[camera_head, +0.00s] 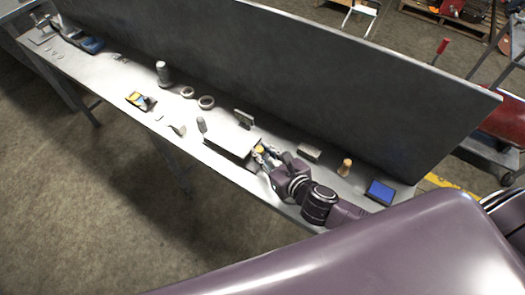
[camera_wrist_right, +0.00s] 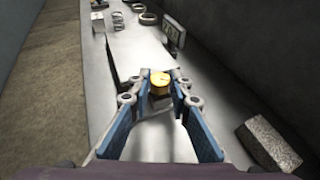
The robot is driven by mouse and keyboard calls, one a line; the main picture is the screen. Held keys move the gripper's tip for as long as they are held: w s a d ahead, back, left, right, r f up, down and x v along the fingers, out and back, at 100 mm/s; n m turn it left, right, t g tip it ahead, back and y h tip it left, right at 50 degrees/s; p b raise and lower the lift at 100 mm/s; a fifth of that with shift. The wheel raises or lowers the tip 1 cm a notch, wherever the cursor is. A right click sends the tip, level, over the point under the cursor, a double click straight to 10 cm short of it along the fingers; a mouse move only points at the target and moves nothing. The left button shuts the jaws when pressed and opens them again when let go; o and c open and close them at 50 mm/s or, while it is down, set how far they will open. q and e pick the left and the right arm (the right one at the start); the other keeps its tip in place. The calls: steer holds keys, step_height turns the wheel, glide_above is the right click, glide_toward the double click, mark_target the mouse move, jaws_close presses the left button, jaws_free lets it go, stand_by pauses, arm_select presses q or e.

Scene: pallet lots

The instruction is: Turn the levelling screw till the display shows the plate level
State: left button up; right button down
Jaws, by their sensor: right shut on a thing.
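The levelling screw has a yellow knob (camera_head: 260,149) at the near right end of a flat grey plate (camera_head: 230,143) on the bench. In the wrist view the yellow knob (camera_wrist_right: 160,79) sits between my right gripper's fingertips, with the plate (camera_wrist_right: 142,50) stretching away behind it. My right gripper (camera_head: 264,156) is shut on the screw knob; its blue-padded fingers also show in the wrist view (camera_wrist_right: 160,95). A small display (camera_head: 243,118) stands behind the plate. In the wrist view its face (camera_wrist_right: 173,37) shows light characters, too small to read surely. My left gripper is out of view.
A grey block (camera_head: 310,151), a wooden-coloured piece (camera_head: 345,167) and a blue-topped box (camera_head: 380,192) stand right of my gripper. Two rings (camera_head: 206,102), a grey cylinder (camera_head: 163,73) and small items lie to the left. A tall dark panel (camera_head: 300,75) backs the narrow bench.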

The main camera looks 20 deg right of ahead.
steer(key=shift+d+r+n+y+p, duration=0.2)
steer(key=shift+n+y+p, duration=0.4)
steer(key=shift+y+p, duration=0.15)
steer(key=shift+w+d+n+g+y+p, duration=0.15)
steer(key=shift+n+g+y+p, duration=0.35)
steer(key=shift+n+y+p, duration=0.25)
steer(key=shift+w+d+n+g+y+p, duration=0.1)
steer(key=shift+n+g+y+p, duration=0.35)
steer(key=shift+n+y, duration=0.4)
steer(key=shift+f+n+g+y, duration=0.15)
steer(key=shift+n+g+y, duration=0.2)
steer(key=shift+n, duration=0.15)
steer(key=shift+w+d+f+n+g+y+b, duration=0.1)
steer(key=shift+n+g+y+b, duration=0.35)
steer(key=shift+n+g+y, duration=0.15)
steer(key=shift+w+d+f+n+g+y+b, duration=0.1)
steer(key=shift+n+g+y+b, duration=0.4)
steer(key=shift+n, duration=0.1)
steer(key=shift+n+g+y+b, duration=0.7)
steer(key=shift+n+g+b, duration=0.4)
steer(key=shift+n+b, duration=0.1)
steer(key=shift+w+r+n+g+b, duration=0.1)
steer(key=shift+r+n+g+b, duration=0.05)
steer(key=shift+n+g+b, duration=0.3)
